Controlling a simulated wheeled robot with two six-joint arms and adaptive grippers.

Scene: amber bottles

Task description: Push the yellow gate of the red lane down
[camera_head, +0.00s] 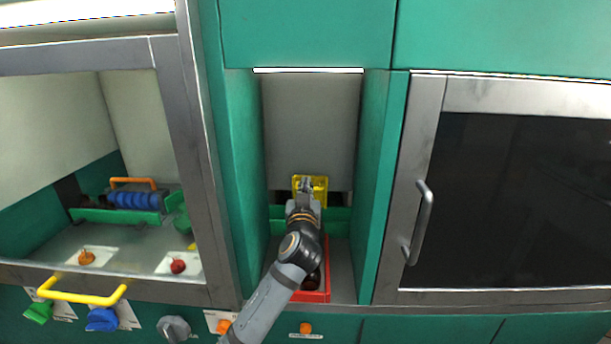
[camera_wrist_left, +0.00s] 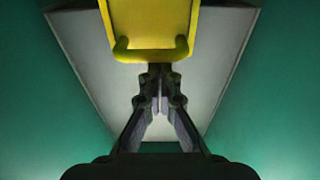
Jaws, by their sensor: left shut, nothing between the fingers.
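The yellow gate (camera_head: 311,183) stands at the back of the narrow green bay, above a red lane or tray (camera_head: 322,284) that is partly hidden under my left arm. In the left wrist view the gate (camera_wrist_left: 153,22) is a yellow panel with a rounded lower edge, filling the top middle. My left gripper (camera_head: 305,187) is shut and empty, with its fingertips in front of the gate. In the wrist view the fingertips (camera_wrist_left: 159,78) show just below the gate's lower edge; I cannot tell whether they touch it. My right gripper is not in view.
Green walls (camera_head: 375,190) close in the bay on both sides. A glass-fronted cabinet (camera_head: 185,120) with a yellow handle (camera_head: 82,297) stands left. A dark-windowed door with a metal handle (camera_head: 422,222) is right. Knobs (camera_head: 174,328) line the front edge.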

